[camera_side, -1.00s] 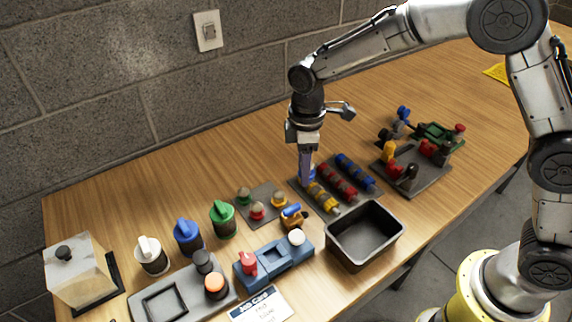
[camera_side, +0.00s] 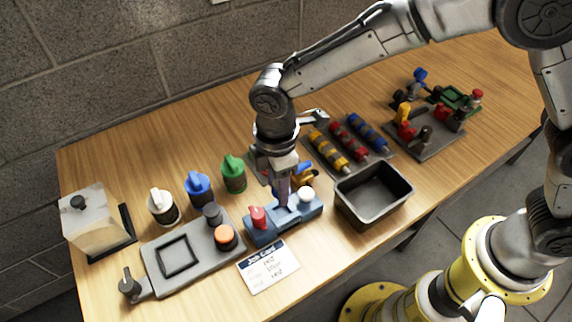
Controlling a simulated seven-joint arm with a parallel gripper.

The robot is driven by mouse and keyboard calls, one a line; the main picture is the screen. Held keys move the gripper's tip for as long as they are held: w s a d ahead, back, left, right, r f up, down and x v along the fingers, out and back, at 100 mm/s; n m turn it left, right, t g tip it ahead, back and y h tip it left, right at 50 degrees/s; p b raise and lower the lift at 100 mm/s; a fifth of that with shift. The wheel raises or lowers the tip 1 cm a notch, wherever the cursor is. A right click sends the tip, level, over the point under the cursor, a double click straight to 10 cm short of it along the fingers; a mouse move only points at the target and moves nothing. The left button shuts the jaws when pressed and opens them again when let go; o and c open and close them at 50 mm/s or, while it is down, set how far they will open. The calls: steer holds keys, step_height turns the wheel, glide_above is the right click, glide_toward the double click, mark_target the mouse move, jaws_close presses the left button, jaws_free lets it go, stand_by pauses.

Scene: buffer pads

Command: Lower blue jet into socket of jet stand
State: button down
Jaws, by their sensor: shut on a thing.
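My gripper (camera_side: 283,198) points down over the middle of a blue base (camera_side: 262,235) with a red knob at its left end and a white knob at its right. The base looks like the jet stand, but I cannot be sure. The gripper is shut on the blue jet, which is small and blends with the blue base behind it. I cannot tell whether the jet touches the base or is above it. The socket is hidden by the gripper.
A black bin (camera_side: 373,195) stands right of the base. A tray of yellow, red and blue parts (camera_side: 350,140) lies behind it. A job card (camera_side: 268,268) lies in front. Blue (camera_side: 199,190) and green (camera_side: 233,173) bottles stand at left, near a grey fixture (camera_side: 190,262).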

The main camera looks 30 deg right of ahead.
steer(key=shift+f, duration=2.6)
steer(key=shift+f, duration=0.9)
steer(key=shift+r, duration=0.15)
steer(key=shift+r, duration=1.9)
steer(key=shift+f, duration=0.15)
steer(key=shift+f, duration=1)
steer(key=shift+f, duration=0.85)
steer(key=shift+r, duration=2)
